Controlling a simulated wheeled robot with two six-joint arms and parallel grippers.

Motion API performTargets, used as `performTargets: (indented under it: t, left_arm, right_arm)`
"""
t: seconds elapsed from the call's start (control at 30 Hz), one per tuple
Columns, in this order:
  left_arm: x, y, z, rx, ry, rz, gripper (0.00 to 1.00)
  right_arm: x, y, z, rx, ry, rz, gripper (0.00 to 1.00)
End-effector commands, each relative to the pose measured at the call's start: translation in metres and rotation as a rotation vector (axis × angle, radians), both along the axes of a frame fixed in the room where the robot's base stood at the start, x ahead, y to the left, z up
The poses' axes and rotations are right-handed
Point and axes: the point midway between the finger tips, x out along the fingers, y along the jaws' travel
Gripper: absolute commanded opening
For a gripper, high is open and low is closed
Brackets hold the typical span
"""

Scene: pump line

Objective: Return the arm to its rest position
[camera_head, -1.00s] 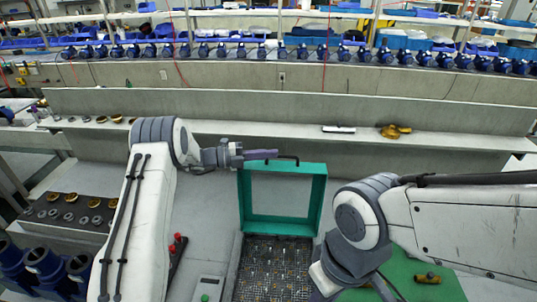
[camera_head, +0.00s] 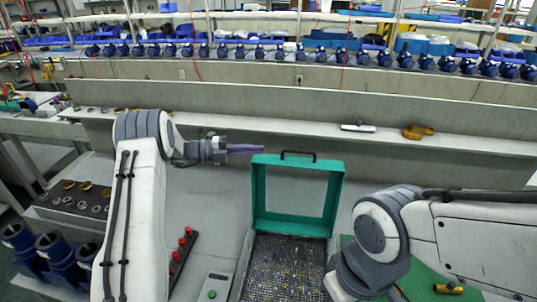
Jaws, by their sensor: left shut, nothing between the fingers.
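My left arm (camera_head: 140,200) comes up from the lower left, and its gripper (camera_head: 245,149) points right, level above the bench. Its fingers look closed together with nothing in them. The gripper is just left of the upper edge of the open green case lid (camera_head: 259,195) and apart from it as far as I can tell. My right arm (camera_head: 470,240) comes in from the right and bends down at the lower right. Its gripper is out of the picture below the wrist.
The open case (camera_head: 285,268) holds a dark grid insert. Blue pump bodies (camera_head: 60,255) are lower left. A yellow part (camera_head: 417,131) lies on the back ledge.

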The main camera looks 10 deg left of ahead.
Motion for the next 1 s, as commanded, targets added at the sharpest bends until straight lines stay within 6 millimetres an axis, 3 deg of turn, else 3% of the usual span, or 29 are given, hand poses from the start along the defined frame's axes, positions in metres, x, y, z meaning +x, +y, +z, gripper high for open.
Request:
performTargets:
  t: [0.07,0.13,0.27,0.37,0.4,0.53,0.67,0.8,0.87,0.9,1.0]
  left_arm:
    - [-0.002,0.003,0.000,0.008,-0.007,-0.006,0.00]
    - [-0.007,-0.007,0.003,0.042,-0.036,-0.034,0.00]
    - [-0.032,-0.063,0.009,0.201,-0.196,-0.183,0.00]
    - [-0.076,-0.122,0.012,0.378,-0.438,-0.402,0.00]
    - [-0.099,-0.144,0.012,0.445,-0.558,-0.508,0.00]
    - [-0.180,-0.191,0.009,0.591,-0.998,-0.889,0.00]
    - [-0.260,-0.206,0.003,0.606,-1.488,-1.300,0.00]
    - [-0.333,-0.196,-0.007,0.438,-2.048,-1.753,0.00]
    - [-0.356,-0.186,-0.011,0.307,-2.275,-1.929,0.00]
    - [-0.368,-0.180,-0.014,-0.200,2.382,2.008,0.00]
    - [-0.389,-0.166,-0.021,0.061,2.136,1.781,0.00]
  right_arm:
    - [0.000,0.000,-0.003,0.000,0.000,0.000,0.27]
    - [0.000,0.000,-0.004,0.000,0.000,0.001,0.27]
    - [0.000,0.000,-0.006,0.000,0.000,0.001,0.27]
    - [0.000,0.000,-0.010,0.000,0.000,0.001,0.27]
    - [0.000,0.000,-0.011,0.000,0.000,0.001,0.27]
    - [0.000,0.000,-0.015,0.000,0.000,0.001,0.27]
    - [0.000,0.000,-0.020,0.000,0.000,0.002,0.27]
    - [0.000,0.000,-0.024,0.000,0.000,0.002,0.27]
    - [0.000,0.000,-0.026,0.000,0.000,0.002,0.27]
    - [0.000,0.000,-0.027,0.000,0.000,0.002,0.27]
    - [0.000,0.000,-0.028,0.000,0.000,0.002,0.27]
